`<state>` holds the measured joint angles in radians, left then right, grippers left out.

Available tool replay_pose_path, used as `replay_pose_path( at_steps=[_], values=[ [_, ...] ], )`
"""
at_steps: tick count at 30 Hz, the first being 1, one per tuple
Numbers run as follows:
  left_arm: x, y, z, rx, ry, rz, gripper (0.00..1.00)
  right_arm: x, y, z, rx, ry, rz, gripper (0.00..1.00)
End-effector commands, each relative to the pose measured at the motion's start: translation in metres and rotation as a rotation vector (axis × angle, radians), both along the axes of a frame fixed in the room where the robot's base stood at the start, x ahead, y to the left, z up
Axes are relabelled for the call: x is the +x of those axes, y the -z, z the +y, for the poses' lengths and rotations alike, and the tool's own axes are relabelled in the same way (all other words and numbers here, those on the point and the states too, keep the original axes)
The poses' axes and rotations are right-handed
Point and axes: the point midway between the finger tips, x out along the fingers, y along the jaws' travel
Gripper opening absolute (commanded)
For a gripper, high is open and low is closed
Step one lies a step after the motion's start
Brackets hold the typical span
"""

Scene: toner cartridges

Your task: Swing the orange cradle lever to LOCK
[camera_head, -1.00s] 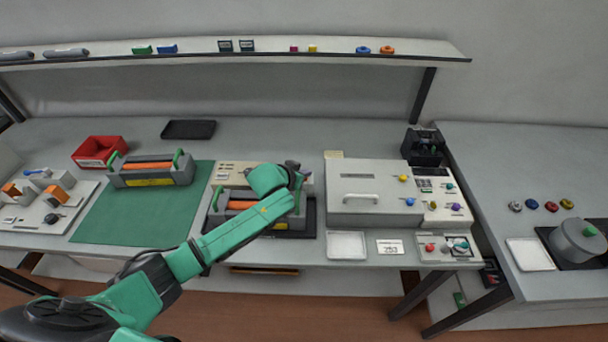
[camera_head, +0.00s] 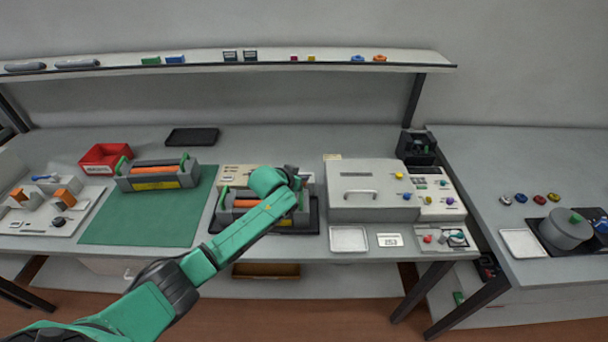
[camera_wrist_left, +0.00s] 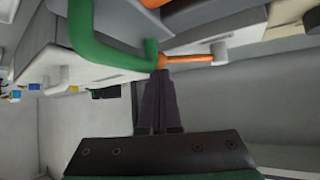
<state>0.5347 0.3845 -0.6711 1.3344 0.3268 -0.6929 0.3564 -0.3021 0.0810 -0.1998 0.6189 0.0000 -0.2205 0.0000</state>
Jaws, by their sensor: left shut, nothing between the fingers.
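The grey cradle (camera_head: 285,223) with a cartridge in it sits on a dark base at the middle of the bench, partly hidden by my left arm. The orange lever (camera_wrist_left: 190,60) shows in the left wrist view, running sideways towards a small grey post. A green curved handle (camera_wrist_left: 105,50) lies beside it. My left gripper (camera_head: 297,181) is over the right end of the cradle. In the left wrist view its dark fingers (camera_wrist_left: 160,76) are shut and empty, with their tips close by the lever's left end. I cannot tell whether they touch it. The LOCK mark is not readable.
A second grey cartridge unit (camera_head: 157,184) stands on the green mat (camera_head: 150,218) to the left. A white machine (camera_head: 350,207) with a handle and knobs stands close on the right. A red bin (camera_head: 105,170) and black tray (camera_head: 191,136) are further back.

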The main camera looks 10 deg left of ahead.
Motion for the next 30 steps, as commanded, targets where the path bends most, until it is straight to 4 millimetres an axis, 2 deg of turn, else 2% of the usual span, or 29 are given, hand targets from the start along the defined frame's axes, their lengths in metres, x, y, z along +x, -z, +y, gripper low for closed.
replay_pose_path(
  at_steps=[23,30],
  values=[
    [-0.0006,0.0022,0.0012,0.002,-0.001,0.004,0.00,0.0027,-0.0042,0.0007,0.001,0.000,-0.005,0.00],
    [0.0083,0.0039,0.0011,0.001,-0.002,0.003,0.00,0.0028,0.0049,0.0010,0.002,0.000,-0.005,0.00]
  ],
)
